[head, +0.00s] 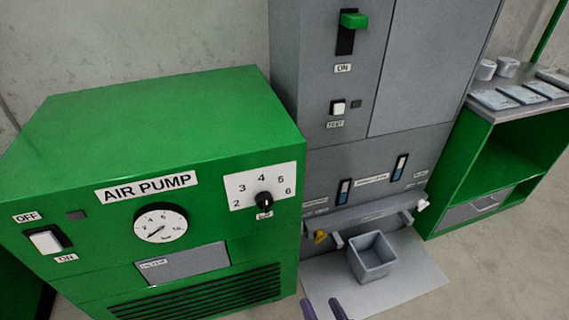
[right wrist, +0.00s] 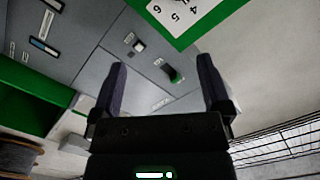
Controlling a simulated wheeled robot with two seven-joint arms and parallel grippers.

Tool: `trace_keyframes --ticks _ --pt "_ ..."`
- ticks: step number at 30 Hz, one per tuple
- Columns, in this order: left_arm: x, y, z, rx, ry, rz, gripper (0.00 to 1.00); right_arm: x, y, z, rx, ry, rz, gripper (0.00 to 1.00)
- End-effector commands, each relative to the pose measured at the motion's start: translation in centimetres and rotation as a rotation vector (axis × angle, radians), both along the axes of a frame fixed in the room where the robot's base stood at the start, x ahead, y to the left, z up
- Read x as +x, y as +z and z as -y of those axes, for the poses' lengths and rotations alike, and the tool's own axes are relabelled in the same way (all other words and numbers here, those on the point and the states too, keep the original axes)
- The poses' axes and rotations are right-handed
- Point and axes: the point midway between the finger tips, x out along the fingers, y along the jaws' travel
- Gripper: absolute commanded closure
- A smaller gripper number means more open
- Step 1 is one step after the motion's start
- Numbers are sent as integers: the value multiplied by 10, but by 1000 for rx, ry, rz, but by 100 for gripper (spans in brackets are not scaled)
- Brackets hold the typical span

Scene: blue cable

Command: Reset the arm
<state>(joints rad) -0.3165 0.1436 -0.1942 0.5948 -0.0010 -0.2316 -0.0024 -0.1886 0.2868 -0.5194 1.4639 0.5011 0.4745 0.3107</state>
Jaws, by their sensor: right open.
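My right gripper (head: 323,307) shows only as two dark fingertips at the bottom edge of the head view, in front of the grey cabinet's base. In the right wrist view its two fingers (right wrist: 162,66) stand wide apart with nothing between them. Beyond them are the grey cabinet front and a green lever (right wrist: 175,75). The rest of my right arm is hidden in the head view. My left gripper is in neither view. I cannot make out a blue cable.
The green air pump (head: 160,240) stands at the left, close to the grey cabinet (head: 330,110). A grey open bin (head: 372,260) sits at the cabinet's foot. A green shelf (head: 480,165) stands at the right. A wire rack (right wrist: 275,150) shows in the right wrist view.

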Motion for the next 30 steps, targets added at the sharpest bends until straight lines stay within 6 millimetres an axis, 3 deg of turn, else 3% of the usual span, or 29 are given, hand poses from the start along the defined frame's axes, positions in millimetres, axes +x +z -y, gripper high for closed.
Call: trace_keyframes --ticks 5,10,14,19,23,25,28,30 --pt "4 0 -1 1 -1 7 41 -3 -10 39 -134 39 0 1" --pt "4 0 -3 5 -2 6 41 -4 -14 95 -321 94 -1 1" --pt "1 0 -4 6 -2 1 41 -21 -60 126 -494 88 -141 1" --pt "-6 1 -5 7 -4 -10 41 -57 -115 184 -744 98 -359 1" --pt "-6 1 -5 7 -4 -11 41 -106 -154 243 -961 119 -590 1" --pt "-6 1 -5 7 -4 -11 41 -145 -171 282 -1088 141 -750 1" --pt "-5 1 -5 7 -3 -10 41 -218 -183 341 -1265 194 -1023 1" --pt "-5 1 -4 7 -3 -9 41 -275 -180 378 -1368 245 -1233 1"
